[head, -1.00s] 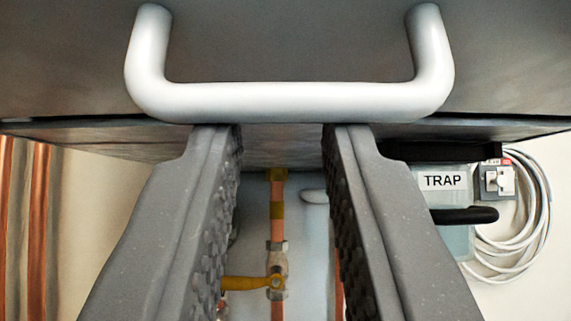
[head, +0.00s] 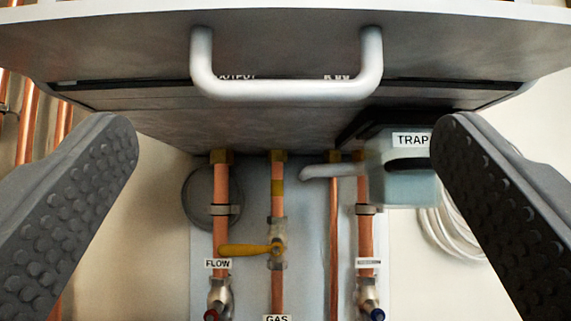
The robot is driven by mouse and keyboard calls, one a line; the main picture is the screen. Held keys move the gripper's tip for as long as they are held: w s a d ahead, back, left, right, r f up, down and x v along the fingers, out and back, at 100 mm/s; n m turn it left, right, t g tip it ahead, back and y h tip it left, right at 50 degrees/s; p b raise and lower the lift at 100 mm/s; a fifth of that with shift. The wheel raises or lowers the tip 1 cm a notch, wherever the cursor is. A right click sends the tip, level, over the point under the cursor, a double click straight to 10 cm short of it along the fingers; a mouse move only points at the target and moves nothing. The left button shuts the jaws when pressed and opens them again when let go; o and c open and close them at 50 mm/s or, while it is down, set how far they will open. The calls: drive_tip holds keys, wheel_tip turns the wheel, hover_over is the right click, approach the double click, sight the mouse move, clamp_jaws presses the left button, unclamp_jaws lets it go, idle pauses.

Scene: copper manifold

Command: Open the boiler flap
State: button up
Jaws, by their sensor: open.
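The boiler flap (head: 140,60) is the grey front panel across the top of the head view. Its pale, U-shaped bar handle (head: 288,90) sticks out from it at the upper middle. The flap looks closed, with a dark gap along its lower edge. My gripper (head: 285,150) is wide open, with one studded finger at the left and one at the right. The handle lies between and beyond the fingertips, and neither finger touches it. Nothing is between the jaws.
Below the boiler run several copper pipes with FLOW (head: 218,264) and GAS (head: 277,318) labels. A yellow lever valve (head: 250,250) sits on the gas pipe. A box labelled TRAP (head: 402,180) hangs at the right, with coiled white cable (head: 440,235) behind it.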

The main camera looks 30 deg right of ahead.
sight(269, 91)
drive_tip(key=v, duration=0.7)
drive_tip(key=shift+s+f+b, duration=0.2)
drive_tip(key=shift+f+b, duration=0.05)
drive_tip(key=shift+b, duration=0.05)
drive_tip(key=shift+a, duration=0.1)
drive_tip(key=shift+c, duration=0.3)
drive_tip(key=c, duration=1)
drive_tip(key=shift+r+m, duration=0.1)
drive_tip(key=shift+m, duration=0.2)
drive_tip(key=c, duration=0.5)
wheel_tip(269, 91, up, 6)
drive_tip(key=d+m+g+h+b, duration=0.15)
drive_tip(key=m+g+h, duration=0.5)
drive_tip(key=m, duration=0.65)
drive_tip(key=w+a+m+g+y+b, duration=0.25)
drive_tip(key=a+m+g+y, duration=0.2)
drive_tip(key=a+m, duration=0.4)
drive_tip(key=shift+m+h, duration=0.3)
drive_tip(key=shift+m, duration=0.65)
drive_tip(key=shift+s+d+r+x, duration=0.1)
drive_tip(key=shift+s+d+x, duration=0.1)
drive_tip(key=shift+x, duration=2.25)
drive_tip(key=shift+s+d+r+x, duration=0.1)
drive_tip(key=shift+s+x, duration=0.1)
drive_tip(key=shift+x, duration=2.25)
drive_tip(key=shift+s+d+x, duration=0.1)
drive_tip(key=shift+s+x, duration=0.15)
drive_tip(key=shift+x, duration=2.2)
